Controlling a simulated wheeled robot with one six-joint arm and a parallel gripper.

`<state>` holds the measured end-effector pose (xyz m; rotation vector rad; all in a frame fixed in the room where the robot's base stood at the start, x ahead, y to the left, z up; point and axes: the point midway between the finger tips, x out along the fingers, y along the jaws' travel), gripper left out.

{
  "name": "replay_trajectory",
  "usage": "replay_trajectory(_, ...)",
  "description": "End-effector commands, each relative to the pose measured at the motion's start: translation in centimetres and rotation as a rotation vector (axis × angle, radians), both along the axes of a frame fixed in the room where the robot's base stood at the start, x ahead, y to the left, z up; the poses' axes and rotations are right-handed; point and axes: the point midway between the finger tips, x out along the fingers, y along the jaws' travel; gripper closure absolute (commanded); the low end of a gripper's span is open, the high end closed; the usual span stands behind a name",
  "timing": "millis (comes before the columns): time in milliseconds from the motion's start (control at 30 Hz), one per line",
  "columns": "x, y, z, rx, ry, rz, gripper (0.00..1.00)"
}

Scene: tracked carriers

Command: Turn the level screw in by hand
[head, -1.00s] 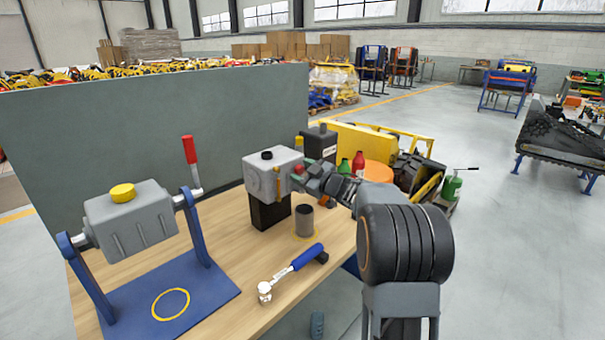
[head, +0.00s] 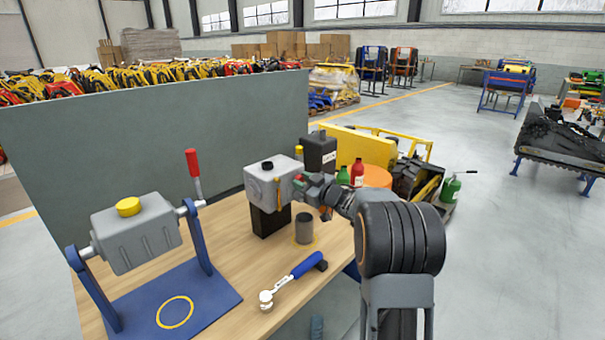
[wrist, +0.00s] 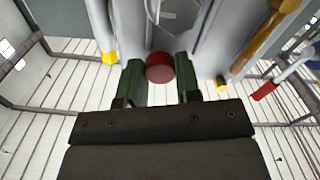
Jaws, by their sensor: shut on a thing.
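The grey housing (head: 262,178) stands on a black block on the bench. A red round screw head (wrist: 160,68) shows on the housing in the wrist view. My gripper (wrist: 160,82) has a green finger on each side of it and is shut on it. In the head view my gripper (head: 308,186) is at the right side of the housing, and the screw is mostly hidden there. How deep the screw sits cannot be seen. A brass-coloured tube (wrist: 262,35) runs along the housing near the screw.
A grey cup (head: 304,228) and a blue-handled tool (head: 293,278) lie in front of the housing. A blue stand (head: 215,293) with a tilted grey gearbox (head: 138,242) and red-handled crank (head: 192,165) is at left. Bottles (head: 357,170) stand behind my arm.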

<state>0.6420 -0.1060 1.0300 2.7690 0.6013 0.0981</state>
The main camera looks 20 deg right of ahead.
Motion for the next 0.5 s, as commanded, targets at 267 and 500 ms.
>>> replay_trajectory(267,-0.02,0.04,0.90,0.335,0.161,0.001,0.86)
replay_trajectory(500,-0.04,0.03,0.33,0.547,0.255,0.000,0.86)
